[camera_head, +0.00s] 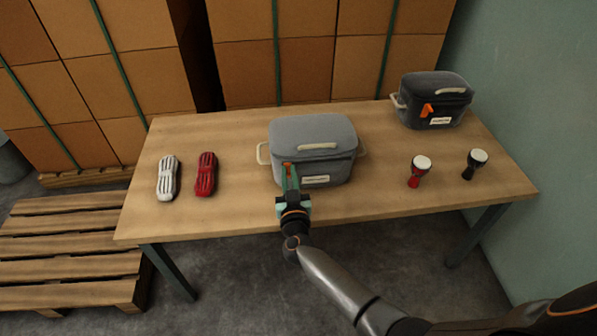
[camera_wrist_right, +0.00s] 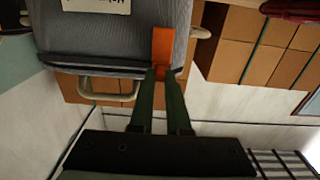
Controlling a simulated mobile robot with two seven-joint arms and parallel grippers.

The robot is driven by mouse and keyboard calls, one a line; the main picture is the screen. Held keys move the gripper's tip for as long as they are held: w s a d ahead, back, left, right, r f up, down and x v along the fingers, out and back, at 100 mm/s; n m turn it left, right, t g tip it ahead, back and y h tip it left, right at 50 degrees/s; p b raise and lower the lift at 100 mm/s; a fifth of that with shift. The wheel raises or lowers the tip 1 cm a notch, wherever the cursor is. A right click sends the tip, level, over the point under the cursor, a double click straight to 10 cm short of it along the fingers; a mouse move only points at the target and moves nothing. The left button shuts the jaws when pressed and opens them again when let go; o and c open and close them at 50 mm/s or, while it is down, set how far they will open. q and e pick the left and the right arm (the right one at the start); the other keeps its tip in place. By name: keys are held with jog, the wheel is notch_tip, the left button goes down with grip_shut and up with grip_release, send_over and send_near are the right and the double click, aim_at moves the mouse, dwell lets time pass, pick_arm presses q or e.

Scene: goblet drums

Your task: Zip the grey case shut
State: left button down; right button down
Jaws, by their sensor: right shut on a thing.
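The grey case (camera_head: 313,132) stands at the middle of the table, its lid down, with a pale handle on top and a cream loop at each end. An orange zip pull (camera_head: 287,165) is on its front left. My right gripper (camera_head: 291,178) reaches the case from the front and is shut on this pull. In the right wrist view the orange pull (camera_wrist_right: 163,46) sits between the tips of the green fingers (camera_wrist_right: 160,74), against the grey case side (camera_wrist_right: 110,35). How far the zip is closed cannot be told. My left gripper is not in view.
A dark case (camera_head: 430,88) with an orange pull stands at the back right of the wooden table (camera_head: 240,215). A red drum (camera_head: 416,178) and a black drum (camera_head: 470,170) stand at the right. White (camera_head: 167,178) and red (camera_head: 205,175) slotted objects lie at the left.

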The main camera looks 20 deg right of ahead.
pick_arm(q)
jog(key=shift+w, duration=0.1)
pick_arm(e)
jog(key=shift+a, duration=0.25)
jog(key=c, duration=1.2)
grip_release()
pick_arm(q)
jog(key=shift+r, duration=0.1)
pick_arm(e)
jog(key=o, duration=0.3)
